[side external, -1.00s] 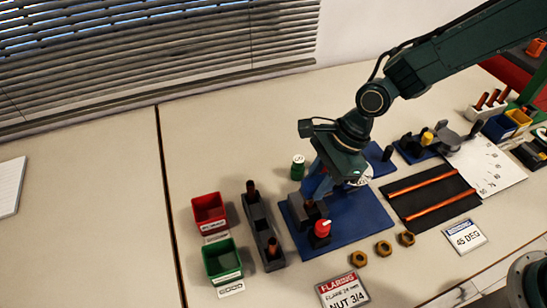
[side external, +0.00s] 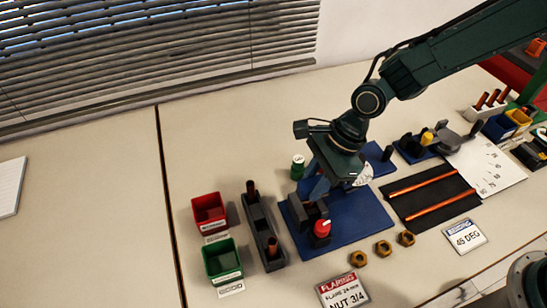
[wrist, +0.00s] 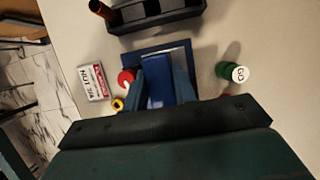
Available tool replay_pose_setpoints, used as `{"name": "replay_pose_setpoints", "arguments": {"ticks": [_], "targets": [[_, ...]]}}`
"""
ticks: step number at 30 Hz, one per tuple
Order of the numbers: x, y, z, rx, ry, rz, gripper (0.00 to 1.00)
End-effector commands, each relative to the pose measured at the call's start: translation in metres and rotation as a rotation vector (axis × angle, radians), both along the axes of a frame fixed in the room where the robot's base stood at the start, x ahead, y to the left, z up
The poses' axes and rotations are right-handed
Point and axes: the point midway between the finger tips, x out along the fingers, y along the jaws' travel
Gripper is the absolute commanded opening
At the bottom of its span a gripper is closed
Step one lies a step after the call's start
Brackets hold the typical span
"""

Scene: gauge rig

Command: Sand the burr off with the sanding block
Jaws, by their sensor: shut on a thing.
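My gripper (side external: 318,188) points down over the blue base plate (side external: 362,214), close to the dark fixture block (side external: 300,212). In the wrist view my gripper (wrist: 163,88) has its fingers closed on a blue block (wrist: 160,68), which appears to be the sanding block. A red-capped piece (side external: 322,228) stands at the fixture's front; it also shows left of the fingers in the wrist view (wrist: 126,76). The burr and the held block's underside cannot be made out, nor whether the block touches the fixture.
A dark rack (side external: 262,232) with copper pieces stands left of the plate, beside red (side external: 208,212) and green (side external: 222,262) bins. A green cylinder (side external: 297,168) stands behind. Several brass nuts (side external: 384,248) lie in front. The table at far left is mostly clear.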

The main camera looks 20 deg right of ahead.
Motion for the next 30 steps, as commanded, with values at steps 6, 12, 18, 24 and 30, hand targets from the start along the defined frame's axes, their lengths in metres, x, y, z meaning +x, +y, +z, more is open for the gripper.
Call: {"name": "replay_pose_setpoints", "arguments": {"ticks": [6, 12, 18, 24, 30], "targets": [[-0.001, 0.008, -0.002, -0.002, 0.003, 0.003, 0.03], [-0.001, 0.015, -0.002, -0.002, 0.005, 0.002, 0.03], [-0.002, 0.019, -0.003, -0.003, 0.005, 0.002, 0.03], [-0.002, 0.019, -0.003, -0.002, 0.006, 0.002, 0.03], [-0.002, 0.018, -0.003, -0.002, 0.006, 0.003, 0.03]]}}
